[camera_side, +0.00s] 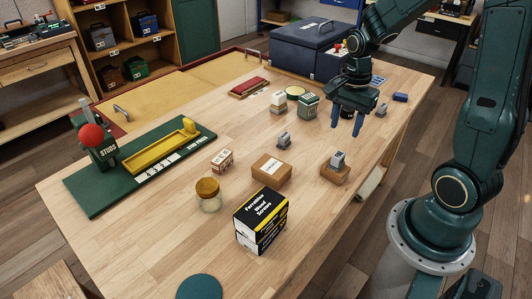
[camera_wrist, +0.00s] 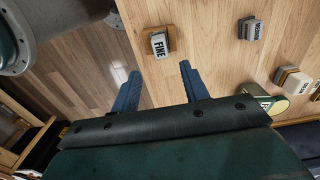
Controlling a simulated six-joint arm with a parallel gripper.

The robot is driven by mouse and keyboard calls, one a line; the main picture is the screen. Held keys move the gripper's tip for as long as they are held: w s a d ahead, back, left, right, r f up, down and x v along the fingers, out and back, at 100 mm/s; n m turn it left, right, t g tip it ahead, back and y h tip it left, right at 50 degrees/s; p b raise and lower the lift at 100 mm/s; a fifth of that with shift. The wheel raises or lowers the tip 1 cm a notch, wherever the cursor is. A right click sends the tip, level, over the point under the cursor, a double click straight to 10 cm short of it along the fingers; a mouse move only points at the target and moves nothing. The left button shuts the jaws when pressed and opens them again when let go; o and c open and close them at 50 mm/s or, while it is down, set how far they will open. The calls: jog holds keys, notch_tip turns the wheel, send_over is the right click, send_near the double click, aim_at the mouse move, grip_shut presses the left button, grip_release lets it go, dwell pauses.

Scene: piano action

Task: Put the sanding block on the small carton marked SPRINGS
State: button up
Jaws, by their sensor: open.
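My gripper (camera_side: 346,127) is open and empty above the far right of the bench; its two blue fingers (camera_wrist: 161,80) are apart in the wrist view. A grey block (camera_side: 338,158) sits on a small brown carton (camera_side: 334,174) near the bench's right edge, below the gripper in the side view. It appears to be the block lettered FINE (camera_wrist: 159,43) in the wrist view. Other grey blocks stand at the middle (camera_side: 283,140) and far right (camera_side: 382,109). A brown carton with a white label (camera_side: 271,170) and a small printed carton (camera_side: 222,160) stand nearby. I cannot read SPRINGS on any carton.
A black and yellow wood screws box (camera_side: 261,220) and a jar (camera_side: 208,195) stand nearer the side camera. A green tin (camera_side: 308,104) and a pale stacked block (camera_side: 278,101) stand behind. A green board (camera_side: 140,165) lies left. Bare wood separates these.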

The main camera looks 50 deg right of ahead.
jog(key=shift+r, duration=0.7)
jog(key=s+a+r+n+t, duration=0.2)
jog(key=s+a+r+n, duration=0.3)
jog(key=n, duration=0.4)
jog(key=s+a+r+n+t, duration=0.3)
jog(key=s+a+r+n, duration=0.1)
jog(key=a+r+n, duration=0.3)
jog(key=shift+s+r+n+t, duration=0.35)
jog(key=shift+r+n, duration=0.5)
jog(key=shift+n, duration=0.15)
